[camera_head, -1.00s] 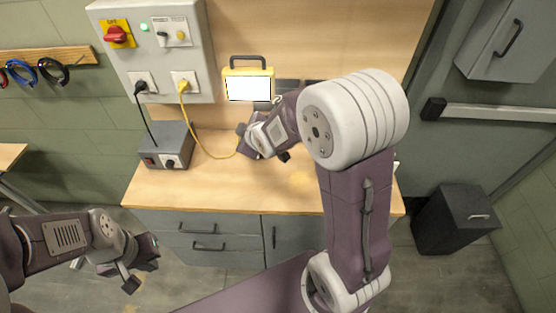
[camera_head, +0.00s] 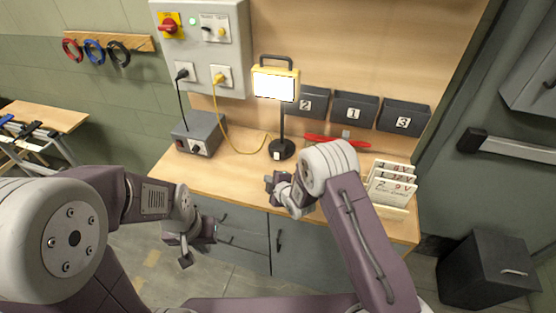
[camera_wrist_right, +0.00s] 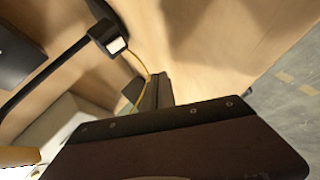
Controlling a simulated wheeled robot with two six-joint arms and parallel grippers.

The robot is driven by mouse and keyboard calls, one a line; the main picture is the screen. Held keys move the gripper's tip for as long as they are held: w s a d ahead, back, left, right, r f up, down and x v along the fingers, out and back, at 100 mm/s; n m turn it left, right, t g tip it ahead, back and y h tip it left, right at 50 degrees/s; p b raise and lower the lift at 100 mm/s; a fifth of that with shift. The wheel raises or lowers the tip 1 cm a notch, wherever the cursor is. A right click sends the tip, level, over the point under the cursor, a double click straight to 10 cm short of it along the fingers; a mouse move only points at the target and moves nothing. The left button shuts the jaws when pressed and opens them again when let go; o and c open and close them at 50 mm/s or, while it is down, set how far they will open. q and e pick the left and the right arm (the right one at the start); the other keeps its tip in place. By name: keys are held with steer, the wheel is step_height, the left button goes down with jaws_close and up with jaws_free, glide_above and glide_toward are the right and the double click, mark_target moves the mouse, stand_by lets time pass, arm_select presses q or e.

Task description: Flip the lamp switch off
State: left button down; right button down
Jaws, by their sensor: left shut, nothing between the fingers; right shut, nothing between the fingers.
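The lamp (camera_head: 275,84) stands on the workbench with a yellow frame, a brightly lit white panel, a thin black pole and a round black base. A small white switch (camera_head: 276,156) sits on the front of the base; it also shows in the right wrist view (camera_wrist_right: 117,45). My right gripper (camera_head: 271,184) is shut and empty, in front of the base and apart from the switch. My left gripper (camera_head: 196,246) is shut and empty, low in front of the drawers, away from the lamp. Which way the switch is tipped is too small to tell.
A grey power box (camera_head: 198,135) stands left of the lamp, with a yellow cable (camera_head: 229,140) running toward the base. Numbered bins (camera_head: 352,107) hang behind, a red tool (camera_head: 336,141) lies to the right, and labelled cards (camera_head: 390,182) stand at the bench's right end.

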mark_target(276, 156)
steer(key=shift+w, duration=0.15)
steer(key=shift+w+f, duration=0.15)
steer(key=shift+w, duration=0.15)
steer(key=w+b, duration=0.1)
steer(key=w, duration=0.1)
steer(key=w+d, duration=0.1)
steer(key=w, duration=0.1)
steer(key=w+d+f+b, duration=0.1)
steer(key=w, duration=0.1)
steer(key=shift+w+d+f+b, duration=0.1)
steer(key=shift+w+b, duration=0.1)
steer(key=shift+b, duration=0.15)
steer(key=shift+w+d, duration=0.2)
steer(key=shift+w, duration=0.4)
steer(key=shift+b, duration=0.35)
stand_by(0.6)
steer(key=shift+w+d, duration=0.1)
steer(key=shift+w, duration=0.3)
